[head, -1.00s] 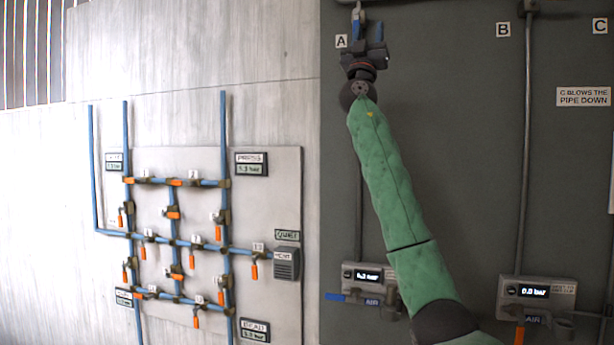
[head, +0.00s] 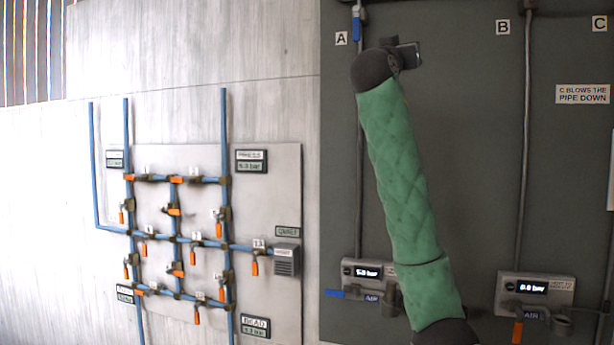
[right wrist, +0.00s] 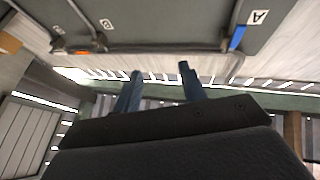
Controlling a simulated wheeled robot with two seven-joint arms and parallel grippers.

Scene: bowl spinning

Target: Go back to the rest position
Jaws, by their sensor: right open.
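My right arm (head: 400,190), in a green sleeve, reaches up in front of the dark panel in the head view. Its wrist end stands just right of pipe A, below the blue valve handle (head: 357,27). In the right wrist view my right gripper (right wrist: 160,72) is open, its two fingers apart with nothing between them. The blue handle (right wrist: 237,38) next to label A is at the upper right there, clear of the fingers. In the head view the fingers cannot be made out. My left gripper is in neither view.
The dark panel (head: 455,150) carries pipe B (head: 526,150) and two gauge boxes, under A (head: 367,272) and B (head: 535,288). My forearm passes close to the A box. A light board (head: 270,205) with blue pipes and several orange-handled valves is at left, clear of my arm.

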